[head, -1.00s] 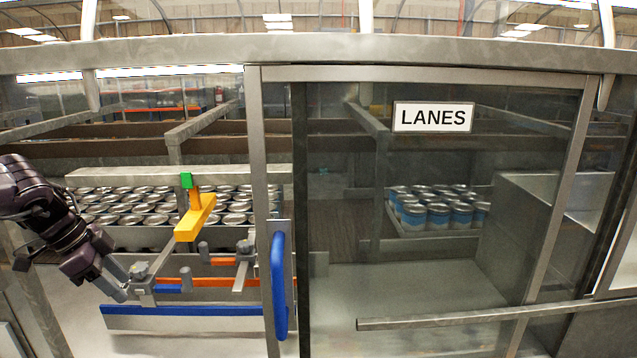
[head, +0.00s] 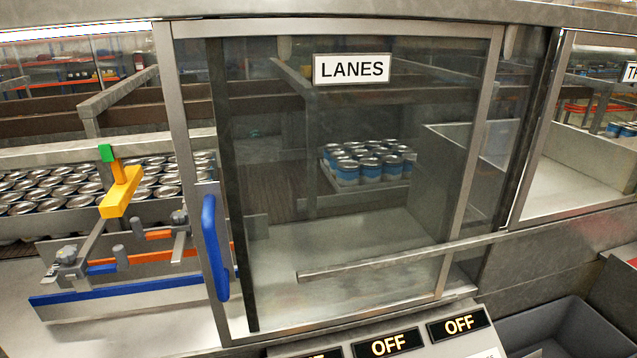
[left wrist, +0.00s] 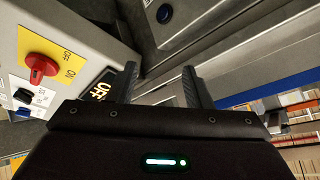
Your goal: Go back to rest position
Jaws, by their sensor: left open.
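My left gripper (left wrist: 160,85) shows in the left wrist view with its two dark fingers spread apart and nothing between them. It is close to a grey control panel (left wrist: 70,60) that carries a red rotary switch (left wrist: 42,66) on a yellow plate and an "OFF" display. My left gripper is outside the head view. My right gripper is in neither view.
A glass door marked LANES (head: 351,69) has a blue handle (head: 215,245) and a metal bar (head: 400,262) in front. Left of it are a blue-edged rail fixture (head: 130,290) and rows of cans (head: 50,185). A grey bin (head: 570,335) sits at lower right.

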